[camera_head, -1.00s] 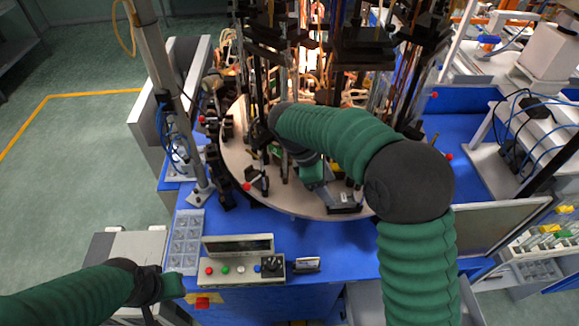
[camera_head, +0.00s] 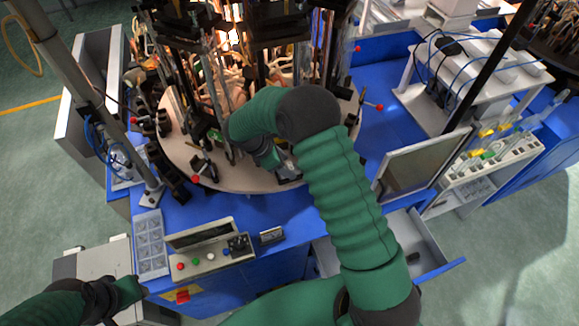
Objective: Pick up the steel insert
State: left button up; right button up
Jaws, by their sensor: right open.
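I cannot pick out a steel insert for certain in this view; it may be too small or hidden. My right gripper (camera_head: 287,168) is open low over the front of the round turntable (camera_head: 230,181), partly hidden by my own green arm. I cannot see anything held in it. My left gripper (camera_head: 108,312) is at the bottom left, in front of the machine, cut by the frame edge, and its fingers do not show clearly.
Tall dark fixtures (camera_head: 275,25) crowd the turntable. A clear compartment tray (camera_head: 150,243) lies left of the button panel (camera_head: 211,256) on the blue table (camera_head: 385,118). A drawer (camera_head: 428,246) stands open at the right front. A white parts rack (camera_head: 480,172) stands further right.

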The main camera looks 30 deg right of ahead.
jog(key=shift+x, duration=0.85)
jog(key=shift+r, duration=0.15)
grip_shut()
jog(key=shift+d, duration=0.1)
